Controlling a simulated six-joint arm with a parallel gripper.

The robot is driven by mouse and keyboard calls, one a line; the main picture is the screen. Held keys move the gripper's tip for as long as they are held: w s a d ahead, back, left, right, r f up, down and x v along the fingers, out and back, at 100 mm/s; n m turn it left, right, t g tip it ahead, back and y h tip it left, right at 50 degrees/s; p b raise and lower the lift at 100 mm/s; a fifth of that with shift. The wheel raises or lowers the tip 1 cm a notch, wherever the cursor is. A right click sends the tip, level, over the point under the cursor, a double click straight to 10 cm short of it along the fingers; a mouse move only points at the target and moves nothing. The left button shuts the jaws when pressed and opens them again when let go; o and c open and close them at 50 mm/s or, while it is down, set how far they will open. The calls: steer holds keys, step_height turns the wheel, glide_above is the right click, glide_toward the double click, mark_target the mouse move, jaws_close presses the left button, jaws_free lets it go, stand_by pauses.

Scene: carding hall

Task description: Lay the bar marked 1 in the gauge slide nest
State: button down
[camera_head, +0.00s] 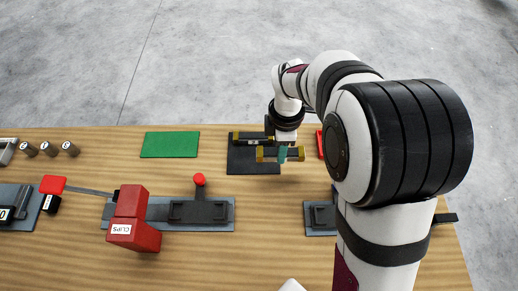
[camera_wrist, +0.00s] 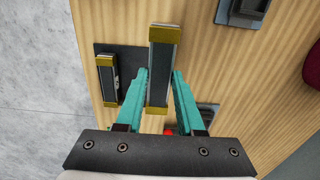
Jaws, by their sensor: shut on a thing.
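My gripper (camera_head: 283,153) has teal fingers shut on a dark bar with yellow ends (camera_head: 267,155). The held bar also shows between the fingertips in the wrist view (camera_wrist: 164,60). It appears held above the table, near the front right of a dark mat (camera_head: 242,162). A second bar with yellow ends (camera_head: 242,138) lies on the mat's far part; its small pale label is too small to read. No number on the held bar is visible. A grey fixture with a black cradle and red knob (camera_head: 200,212) stands nearer, to the left; I cannot tell whether it is the gauge slide.
A green mat (camera_head: 170,144) lies at the back. Another grey fixture (camera_head: 320,217) is partly hidden by my arm. Bare wood lies between the dark mat and the fixtures.

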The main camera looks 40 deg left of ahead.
mark_target(298, 156)
steer(key=d+r, duration=0.1)
steer(key=w+d, duration=0.1)
steer(key=w+d+r, duration=0.1)
steer(key=shift+d+r, duration=0.3)
steer(key=shift+d, duration=0.1)
steer(key=d, duration=1.6)
steer(key=f, duration=0.5)
steer(key=s+f, duration=0.1)
steer(key=f, duration=0.2)
steer(key=shift+d+f, duration=0.1)
steer(key=shift+d, duration=0.2)
steer(key=shift+w+f, duration=0.15)
steer(key=shift+f, duration=0.2)
steer(key=c, duration=0.5)
jaws_free()
steer(key=shift+f, duration=0.15)
